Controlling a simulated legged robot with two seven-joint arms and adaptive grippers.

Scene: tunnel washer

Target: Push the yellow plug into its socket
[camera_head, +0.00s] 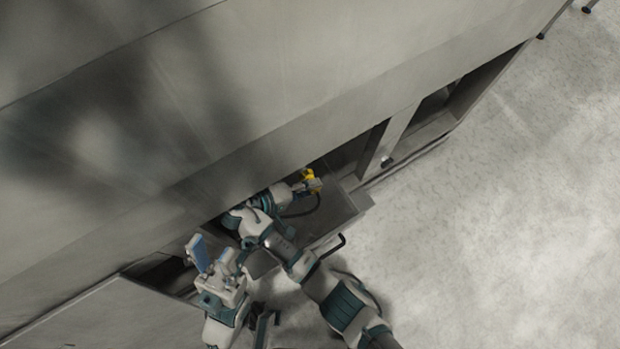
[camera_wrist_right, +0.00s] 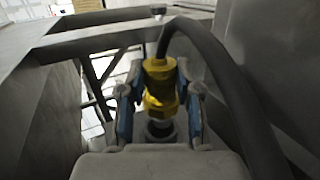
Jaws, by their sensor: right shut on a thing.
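The yellow plug (camera_head: 311,176) is at the open bay low in the machine's side. My right gripper (camera_head: 307,184) is shut on it. In the right wrist view the plug (camera_wrist_right: 158,84) sits between the two blue-padded fingers of the right gripper (camera_wrist_right: 160,88). A thick black cable (camera_wrist_right: 212,62) leaves its far end and arcs to the right. A dark round part (camera_wrist_right: 160,129) lies just below the plug; I cannot tell what it belongs to. No socket can be made out clearly. My left gripper (camera_head: 212,252) is open and empty, left of the right arm.
The large grey machine wall (camera_head: 300,75) fills the upper left. A metal tray or open panel (camera_head: 340,208) lies beside the right gripper, with a post (camera_head: 392,138) beyond. A grey panel (camera_head: 110,315) is at lower left. The floor (camera_head: 500,220) at right is clear.

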